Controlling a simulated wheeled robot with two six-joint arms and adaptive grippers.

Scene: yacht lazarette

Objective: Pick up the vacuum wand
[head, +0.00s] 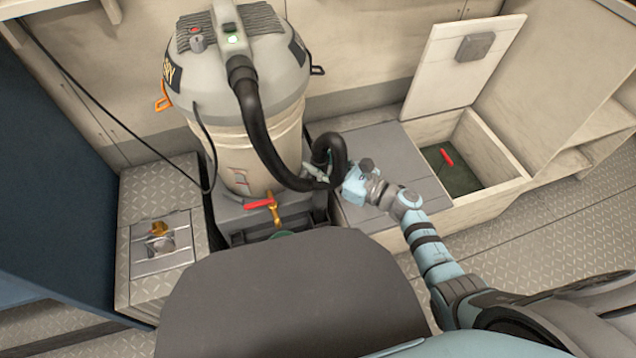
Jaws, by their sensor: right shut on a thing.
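The wet-dry vacuum (245,110) stands at the left of centre, and its thick black hose (262,140) runs from the top down its front and loops beside its right side. My right gripper (318,174) is at this loop, just right of the vacuum's lower body. It is shut on a dark tubular part at the hose's end, which I take for the vacuum wand. The gripper and the hose loop hide much of the wand, so its full length and lower end are not clear. My left gripper is not in view.
An open locker (490,165) with its lid (470,62) raised is at the right; a red item (447,157) lies inside. A closed grey hatch (385,165) adjoins it. A red-handled brass valve (273,208) is below the vacuum. A thin black cable hangs at the left.

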